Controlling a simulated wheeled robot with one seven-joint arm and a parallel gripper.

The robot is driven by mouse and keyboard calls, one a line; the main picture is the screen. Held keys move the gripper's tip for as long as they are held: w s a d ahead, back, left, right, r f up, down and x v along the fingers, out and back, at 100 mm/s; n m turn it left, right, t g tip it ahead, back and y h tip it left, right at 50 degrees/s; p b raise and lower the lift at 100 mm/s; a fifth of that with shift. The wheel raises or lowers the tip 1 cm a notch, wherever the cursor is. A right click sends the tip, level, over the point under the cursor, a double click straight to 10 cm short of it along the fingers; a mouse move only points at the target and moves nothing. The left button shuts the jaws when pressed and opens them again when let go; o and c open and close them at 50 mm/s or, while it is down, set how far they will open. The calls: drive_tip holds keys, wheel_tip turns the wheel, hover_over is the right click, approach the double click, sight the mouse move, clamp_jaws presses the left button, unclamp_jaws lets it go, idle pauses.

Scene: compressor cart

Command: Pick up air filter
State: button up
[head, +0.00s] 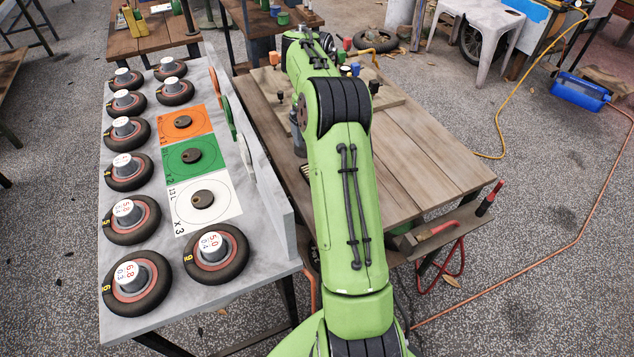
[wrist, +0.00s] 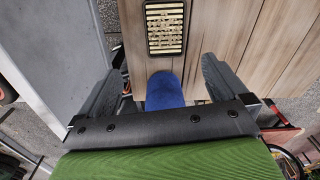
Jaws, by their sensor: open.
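The air filter (wrist: 166,28) shows at the top middle of the wrist view, a dark rectangular frame around pale yellow pleats. It lies flat on the wooden table top (wrist: 220,40). My gripper (wrist: 164,75) is open, with its two grey fingers spread wide to left and right. The filter is beyond the fingertips in the picture, roughly in line with the gap, and nothing is held.
A blue rounded object (wrist: 165,90) shows between the fingers in the wrist view. Left of the wooden table (head: 425,150) stands a grey bench (head: 150,325) with several wheels and an upright edge panel. A hammer (head: 435,230) lies at the table's near right edge.

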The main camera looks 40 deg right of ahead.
drive_tip(key=shift+m, duration=0.8)
drive_tip(key=f+b, duration=0.1)
drive_tip(key=f, duration=0.2)
drive_tip(key=d+f+b, duration=0.1)
drive_tip(key=f, duration=0.3)
drive_tip(key=f+b, duration=0.1)
drive_tip(key=f, duration=0.2)
drive_tip(key=shift+s+d+f+b, duration=0.25)
drive_tip(key=shift+s+f+b, duration=0.05)
drive_tip(key=shift+f, duration=0.05)
wheel_tip(320, 180, down, 6)
drive_tip(key=shift+f+b, duration=0.15)
drive_tip(key=shift+b, duration=0.85)
drive_tip(key=shift+r, duration=0.2)
drive_tip(key=c, duration=0.9)
